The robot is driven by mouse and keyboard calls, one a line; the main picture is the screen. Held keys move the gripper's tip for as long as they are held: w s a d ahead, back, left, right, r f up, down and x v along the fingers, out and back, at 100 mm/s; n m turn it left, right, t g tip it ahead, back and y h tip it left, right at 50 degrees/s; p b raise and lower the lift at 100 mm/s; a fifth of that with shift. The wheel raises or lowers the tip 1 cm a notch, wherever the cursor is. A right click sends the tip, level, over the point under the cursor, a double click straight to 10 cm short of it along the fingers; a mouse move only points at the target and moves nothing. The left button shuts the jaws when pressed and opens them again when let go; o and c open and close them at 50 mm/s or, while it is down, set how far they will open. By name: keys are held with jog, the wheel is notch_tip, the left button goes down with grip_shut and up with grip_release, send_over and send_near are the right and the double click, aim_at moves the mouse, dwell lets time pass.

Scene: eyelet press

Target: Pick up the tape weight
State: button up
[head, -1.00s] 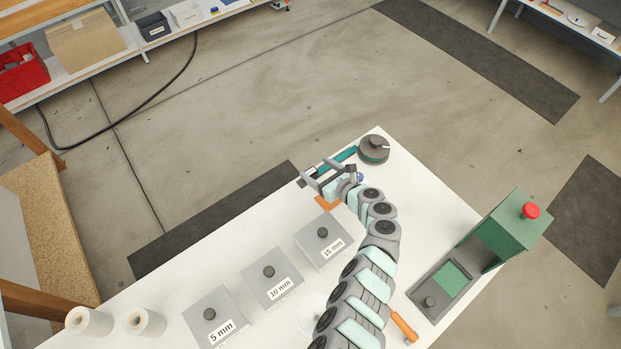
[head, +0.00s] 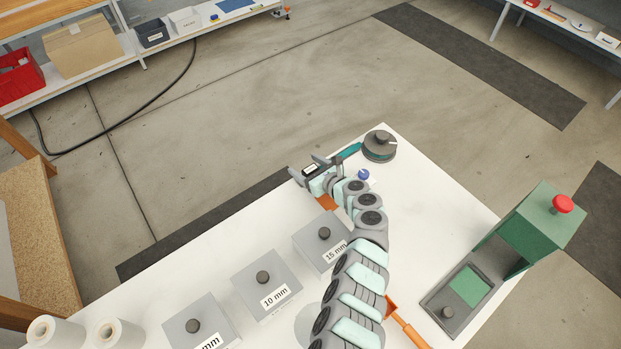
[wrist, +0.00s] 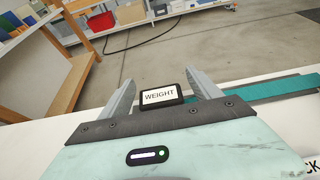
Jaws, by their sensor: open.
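The tape weight (wrist: 162,97) is a small dark block with a white label reading "WEIGHT". In the wrist view it stands between the two fingers of my gripper (wrist: 160,84), with a visible gap on each side. In the head view the weight (head: 310,169) shows at the table's far left edge, at the end of a teal tape strip (head: 348,152). My gripper (head: 307,175) is open there with its fingers around the weight. The weight's lower part is hidden by my gripper body in the wrist view.
A dark round tape holder (head: 380,147) stands at the far table corner. A blue ball-like object (head: 363,174) is close to my wrist. Grey boxes (head: 267,280) labelled in mm line the left side. A green press (head: 530,230) with a red knob stands at right.

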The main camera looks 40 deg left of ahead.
jog(key=shift+a+f, duration=0.2)
jog(key=shift+a, duration=0.1)
jog(key=shift+r, duration=0.1)
jog(key=shift+c, duration=0.4)
grip_shut()
